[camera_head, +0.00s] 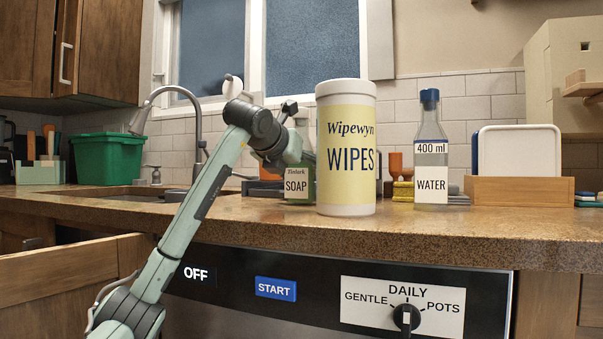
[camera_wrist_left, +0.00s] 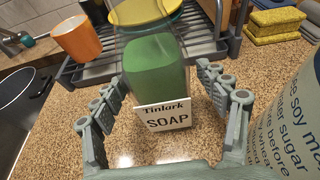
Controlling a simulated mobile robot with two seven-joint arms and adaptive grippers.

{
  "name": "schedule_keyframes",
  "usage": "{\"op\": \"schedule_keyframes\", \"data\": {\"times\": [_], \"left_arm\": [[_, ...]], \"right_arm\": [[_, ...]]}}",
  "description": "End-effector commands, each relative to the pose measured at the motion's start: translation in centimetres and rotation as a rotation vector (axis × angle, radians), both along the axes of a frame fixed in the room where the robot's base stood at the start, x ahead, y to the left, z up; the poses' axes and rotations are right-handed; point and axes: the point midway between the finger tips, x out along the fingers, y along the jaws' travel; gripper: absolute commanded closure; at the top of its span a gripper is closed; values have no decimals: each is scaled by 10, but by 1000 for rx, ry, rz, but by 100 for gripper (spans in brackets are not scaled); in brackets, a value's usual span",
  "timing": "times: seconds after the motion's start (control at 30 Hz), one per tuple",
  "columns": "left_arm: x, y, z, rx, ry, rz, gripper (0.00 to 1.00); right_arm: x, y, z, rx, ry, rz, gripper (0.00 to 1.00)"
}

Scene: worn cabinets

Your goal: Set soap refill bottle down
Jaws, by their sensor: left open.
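The soap refill bottle (camera_head: 299,187) is green with a white label reading "Tinlark SOAP". It stands upright on the speckled brown counter (camera_head: 450,224), partly hidden by the wipes canister in the head view. In the left wrist view the bottle (camera_wrist_left: 155,75) sits between the two spread fingers of my left gripper (camera_wrist_left: 163,105), with visible gaps on both sides. My left gripper also shows in the head view (camera_head: 290,148), reaching over the counter at the bottle; its fingertips are hard to make out there. My right gripper is not in view.
A large yellow-labelled wipes canister (camera_head: 345,150) stands close right of the bottle. A water bottle (camera_head: 430,150) is farther right. Behind the soap are a grey dish rack (camera_wrist_left: 90,72) and an orange cup (camera_wrist_left: 76,38). The sink (camera_head: 150,193) lies left. An open wooden drawer (camera_head: 70,275) juts out below.

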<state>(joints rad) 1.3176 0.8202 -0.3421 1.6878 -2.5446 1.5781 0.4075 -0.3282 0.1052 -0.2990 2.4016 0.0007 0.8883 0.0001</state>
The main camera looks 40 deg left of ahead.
Motion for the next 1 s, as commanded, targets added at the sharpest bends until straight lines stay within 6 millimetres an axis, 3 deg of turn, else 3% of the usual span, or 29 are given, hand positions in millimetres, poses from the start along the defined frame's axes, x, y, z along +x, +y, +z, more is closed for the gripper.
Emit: {"op": "schedule_keyframes", "data": {"times": [0.3,0.83,1.0], "left_arm": [[5,1,-2,0,-1,0,27],[5,1,-2,0,-1,0,93],[5,1,0,0,-4,0,94]], "right_arm": [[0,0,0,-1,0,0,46],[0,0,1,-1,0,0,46],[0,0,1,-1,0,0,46]]}}
